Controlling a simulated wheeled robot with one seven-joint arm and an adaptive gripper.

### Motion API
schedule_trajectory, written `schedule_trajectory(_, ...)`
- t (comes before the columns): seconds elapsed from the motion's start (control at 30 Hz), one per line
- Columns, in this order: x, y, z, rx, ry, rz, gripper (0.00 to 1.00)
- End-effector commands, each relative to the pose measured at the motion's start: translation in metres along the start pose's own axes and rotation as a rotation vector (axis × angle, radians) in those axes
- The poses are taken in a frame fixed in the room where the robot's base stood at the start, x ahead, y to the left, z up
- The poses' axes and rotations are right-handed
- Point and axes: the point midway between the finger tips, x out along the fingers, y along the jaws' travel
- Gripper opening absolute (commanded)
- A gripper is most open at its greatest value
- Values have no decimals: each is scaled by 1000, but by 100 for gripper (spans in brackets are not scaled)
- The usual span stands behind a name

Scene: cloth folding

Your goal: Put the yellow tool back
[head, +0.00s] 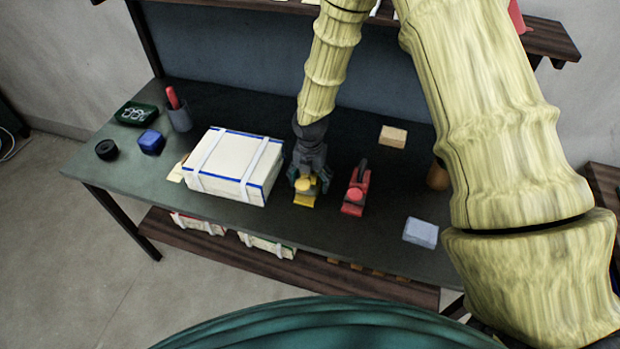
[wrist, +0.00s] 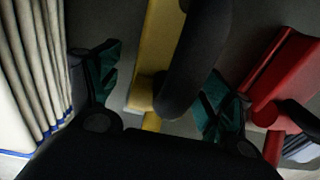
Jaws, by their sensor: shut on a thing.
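The yellow tool (head: 304,198) is on the dark workbench, between a white box and a red tool. It looks like a small hand plane with a dark handle. My gripper (head: 308,183) points down over it and is shut on it. In the wrist view the yellow tool (wrist: 152,50) lies between the two green-padded fingers of my gripper (wrist: 162,90), and its black handle hides part of it. I cannot tell whether it touches the bench. The similar red tool (head: 355,191) stands just right; it also shows in the wrist view (wrist: 283,70).
A white box (head: 232,166) with blue edges stands close left of my gripper. A wooden block (head: 393,136) lies behind right, a grey-blue block (head: 421,232) at front right. A cup (head: 179,117), green tray (head: 136,114), blue block (head: 151,141) and black roll (head: 106,149) stand far left.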

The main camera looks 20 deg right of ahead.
Motion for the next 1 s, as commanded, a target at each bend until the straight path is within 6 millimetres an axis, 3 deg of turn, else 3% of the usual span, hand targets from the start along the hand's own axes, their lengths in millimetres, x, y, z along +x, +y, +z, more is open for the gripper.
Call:
schedule_trajectory(0.17,0,0,0,0,-1,1,8)
schedule_trajectory(0.2,1,0,0,1,0,0,85)
schedule_trajectory(0.3,1,0,0,0,0,0,100)
schedule_trajectory(0.77,-2,0,0,0,-1,1,100)
schedule_trajectory(1.0,-22,1,1,1,-2,3,100)
